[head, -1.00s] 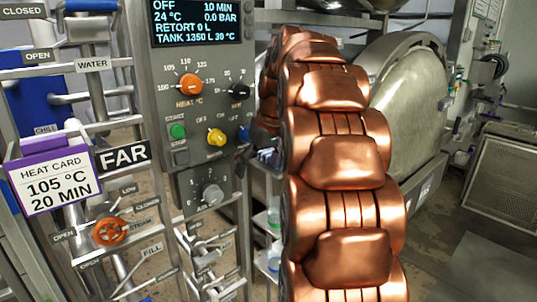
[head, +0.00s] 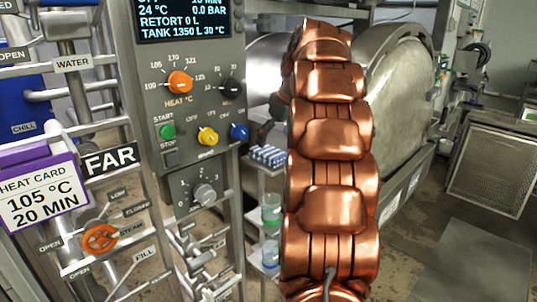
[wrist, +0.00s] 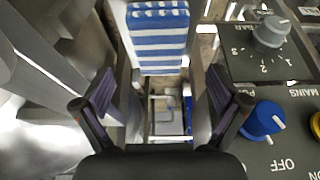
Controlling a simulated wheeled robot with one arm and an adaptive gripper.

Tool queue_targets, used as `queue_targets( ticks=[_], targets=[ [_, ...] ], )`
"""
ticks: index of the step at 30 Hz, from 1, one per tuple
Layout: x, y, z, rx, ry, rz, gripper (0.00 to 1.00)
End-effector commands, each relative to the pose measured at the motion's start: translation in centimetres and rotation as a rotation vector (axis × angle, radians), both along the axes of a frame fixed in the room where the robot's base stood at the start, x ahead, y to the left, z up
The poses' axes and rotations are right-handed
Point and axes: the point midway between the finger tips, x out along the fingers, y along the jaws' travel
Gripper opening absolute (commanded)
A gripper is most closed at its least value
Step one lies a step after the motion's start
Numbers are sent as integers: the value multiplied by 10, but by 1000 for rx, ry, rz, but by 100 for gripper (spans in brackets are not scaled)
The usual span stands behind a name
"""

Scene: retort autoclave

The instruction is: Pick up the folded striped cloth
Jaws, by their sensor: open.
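The folded striped cloth (wrist: 158,38) is blue and white and shows at the top middle of the wrist view, on a narrow shelf. In the head view the cloth (head: 269,156) shows small beside my copper arm, on a shelf behind the control panel. My gripper (wrist: 153,108) is open and empty in the wrist view, its two dark fingers apart with the cloth beyond them. The gripper does not touch the cloth. My gripper is not visible in the head view.
The control panel (head: 190,130) with knobs stands close to the left of my arm; in the wrist view its blue knob (wrist: 264,121) is near the right finger. Bottles (head: 271,211) stand below the cloth. The round retort door (head: 397,95) is at right.

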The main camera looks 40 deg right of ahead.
Motion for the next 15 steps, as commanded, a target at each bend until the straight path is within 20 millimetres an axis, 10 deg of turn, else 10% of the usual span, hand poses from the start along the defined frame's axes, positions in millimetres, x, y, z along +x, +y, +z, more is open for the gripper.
queue_targets(
  ticks=[15],
  targets=[
    [9,-1,-25,3,4,-1,97]
  ],
)
